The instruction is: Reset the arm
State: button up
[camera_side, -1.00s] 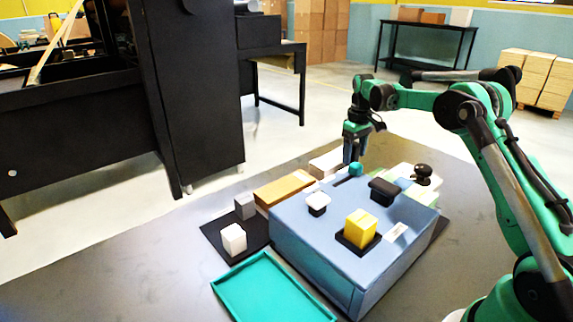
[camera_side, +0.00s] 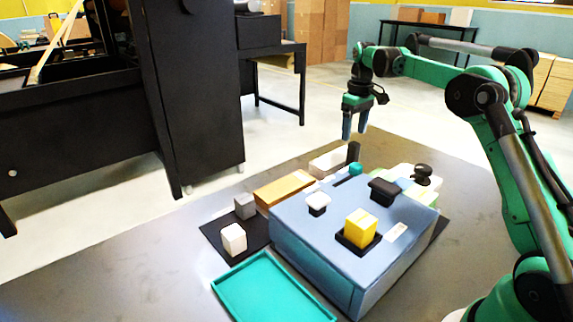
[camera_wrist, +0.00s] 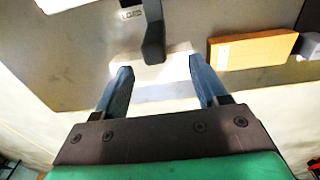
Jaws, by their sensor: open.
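My gripper (camera_side: 355,136) hangs in the air, fingers down, above the far end of the blue-grey box (camera_side: 318,262) in the side view. Its two blue fingers stand apart with nothing between them. The wrist view also shows the open fingers (camera_wrist: 158,82), with an upright black post (camera_wrist: 153,42) and a pale block beyond them. In the side view the dark post (camera_side: 353,153) stands below the fingertips, close to a teal knob (camera_side: 356,168). The gripper appears clear of everything.
On the box are a yellow block (camera_side: 361,228) on a black pad, a white-topped button (camera_side: 318,203) and a black knob (camera_side: 383,190). Around it are an orange-brown block (camera_side: 284,189), a white cube (camera_side: 233,239), a grey cube (camera_side: 244,206) and an empty teal tray (camera_side: 268,292).

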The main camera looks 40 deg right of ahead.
jog(key=s+a+r+t, duration=0.2)
jog(key=a+r, duration=0.2)
jog(key=a, duration=0.4)
jog(key=t, duration=0.5)
send_over(343, 225)
notch_tip(343, 225, down, 4)
jog(key=shift+r, duration=0.2)
